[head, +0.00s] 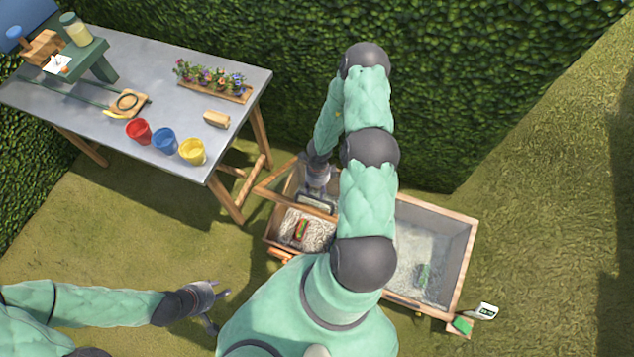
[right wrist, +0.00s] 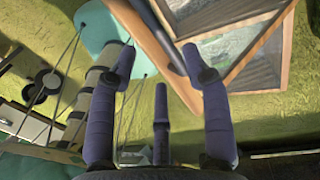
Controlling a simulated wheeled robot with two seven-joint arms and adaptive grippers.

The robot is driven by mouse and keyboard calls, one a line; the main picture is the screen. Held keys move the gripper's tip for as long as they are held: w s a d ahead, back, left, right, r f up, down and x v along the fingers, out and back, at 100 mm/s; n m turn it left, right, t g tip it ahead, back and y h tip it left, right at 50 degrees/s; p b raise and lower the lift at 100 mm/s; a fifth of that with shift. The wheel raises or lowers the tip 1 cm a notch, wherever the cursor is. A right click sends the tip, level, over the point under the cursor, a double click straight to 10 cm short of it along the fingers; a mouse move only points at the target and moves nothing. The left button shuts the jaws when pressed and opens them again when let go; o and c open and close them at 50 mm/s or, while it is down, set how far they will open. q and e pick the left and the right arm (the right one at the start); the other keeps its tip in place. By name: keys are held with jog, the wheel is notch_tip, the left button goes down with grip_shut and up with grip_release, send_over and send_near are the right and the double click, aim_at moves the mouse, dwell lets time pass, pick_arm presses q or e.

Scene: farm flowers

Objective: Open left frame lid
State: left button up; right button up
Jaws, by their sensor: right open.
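The left frame (head: 268,237) is a wooden box with pale gravel and a small red-and-green item inside. Its wood-edged lid (head: 280,199) appears raised and tilted, with one corner jutting past the box's left side. My right gripper (head: 318,183) is at the lid's back part, partly hidden by my arm; contact cannot be told. In the right wrist view my right gripper (right wrist: 157,66) has its fingers spread, with a wooden bar (right wrist: 158,38) passing near the fingertips. My left gripper (head: 219,310) is open and empty over the grass, left of the frame.
The right frame (head: 468,250) stands beside the left one, with a green item inside and a small sign (head: 486,311) at its corner. A grey table (head: 110,75) with red, blue and yellow pots stands at left. A hedge (head: 450,90) rises behind.

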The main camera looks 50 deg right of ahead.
jog(key=shift+w+d+r, duration=0.1)
jog(key=shift+d+r, duration=0.1)
jog(key=shift+r, duration=1.55)
jog(key=s+a+f+n+y+b, duration=0.1)
jog(key=a+n+b, duration=0.3)
jog(key=a+n, duration=0.5)
jog(key=s+a+f+n+y+b, duration=0.1)
jog(key=a+f+n+b, duration=0.3)
jog(key=a+n, duration=0.5)
jog(key=s+a+f+n+t+b, duration=0.1)
jog(key=s+a+f+n+b, duration=0.2)
jog(key=a+n, duration=0.7)
jog(key=shift+n+y+b, duration=0.4)
jog(key=shift+n+b, duration=0.2)
jog(key=shift+b, duration=0.15)
jog(key=shift+c, duration=1)
jog(key=shift+s, duration=0.1)
